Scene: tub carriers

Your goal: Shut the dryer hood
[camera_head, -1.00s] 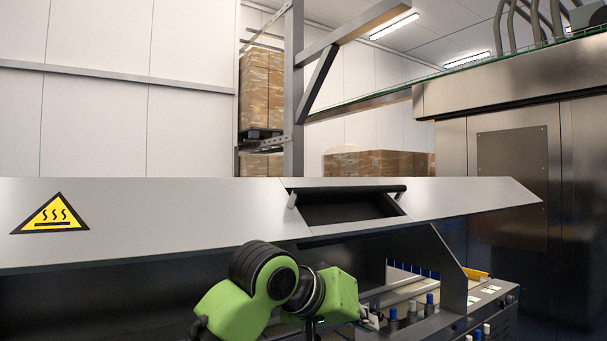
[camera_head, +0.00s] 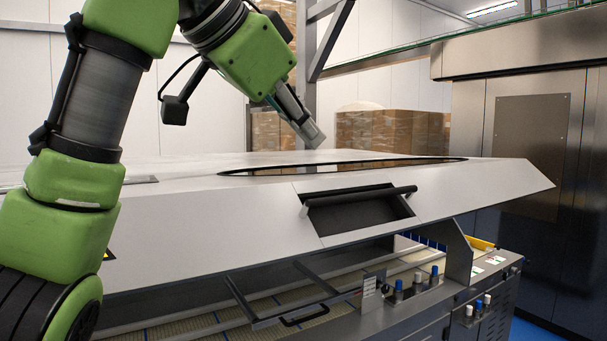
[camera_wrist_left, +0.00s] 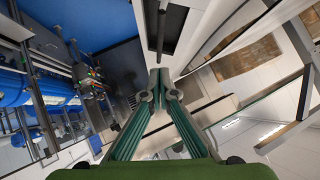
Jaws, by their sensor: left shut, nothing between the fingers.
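The dryer hood (camera_head: 230,215) is a wide grey metal cover with a dark, long window (camera_head: 345,166) in its top. Its front has a recess with a black bar handle (camera_head: 362,196). The hood stands raised, with a gap under its front edge showing the belt (camera_head: 200,326) below. My left gripper (camera_head: 312,138) is shut and empty, pointing down to the right over the hood's top, behind the handle; I cannot tell whether it touches the hood. Its closed fingers also show in the left wrist view (camera_wrist_left: 158,82). My right gripper is not in view.
A control panel with several knobs (camera_head: 398,290) lies below the handle. A large steel housing (camera_head: 535,150) stands at the right. Stacked cartons (camera_head: 390,132) and a grey upright post with a brace stand behind the hood.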

